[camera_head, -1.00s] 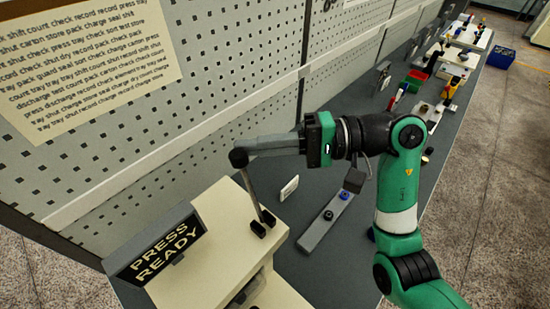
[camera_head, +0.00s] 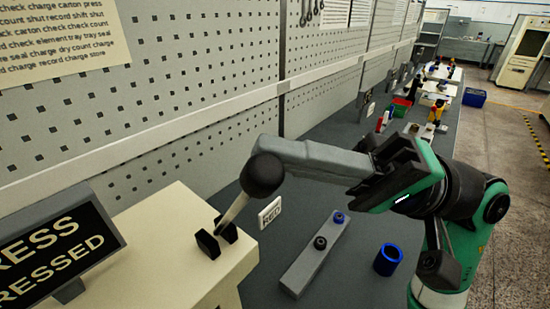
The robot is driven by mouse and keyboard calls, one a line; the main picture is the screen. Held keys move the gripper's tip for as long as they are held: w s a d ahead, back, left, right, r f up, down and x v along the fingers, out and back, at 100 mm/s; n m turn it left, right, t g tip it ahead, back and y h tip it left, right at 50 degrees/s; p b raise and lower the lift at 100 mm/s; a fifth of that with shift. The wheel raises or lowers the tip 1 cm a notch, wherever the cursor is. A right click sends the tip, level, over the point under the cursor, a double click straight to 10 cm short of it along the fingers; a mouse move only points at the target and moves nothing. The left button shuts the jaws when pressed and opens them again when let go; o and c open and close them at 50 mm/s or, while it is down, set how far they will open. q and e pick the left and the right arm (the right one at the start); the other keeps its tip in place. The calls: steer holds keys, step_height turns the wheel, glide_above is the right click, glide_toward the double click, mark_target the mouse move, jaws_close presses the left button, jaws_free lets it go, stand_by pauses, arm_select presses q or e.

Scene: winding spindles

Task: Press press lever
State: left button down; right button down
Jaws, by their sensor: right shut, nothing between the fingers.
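The press lever (camera_head: 236,208) is a grey rod with a black ball knob (camera_head: 262,175), on the cream press housing (camera_head: 160,235). It leans to the right out of a black bracket. The sign (camera_head: 55,255) on the press reads "PRESS PRESSED", partly cut off at the left. My right gripper (camera_head: 272,147) comes in from the right with its grey fingers together. The fingertips are at the ball knob, just behind and above it; I cannot tell if they touch. My left gripper is not in view.
A pegboard wall (camera_head: 210,90) rises behind. Farther along are red and green bins (camera_head: 401,107) and white stations.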

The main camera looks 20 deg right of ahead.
steer(key=shift+s+d+f, duration=0.15)
steer(key=shift+s+f, duration=0.15)
steer(key=shift+s, duration=0.05)
stand_by(0.4)
steer(key=w+d+f+p, duration=0.2)
steer(key=d, duration=0.7)
steer(key=shift+f, duration=0.15)
stand_by(1.1)
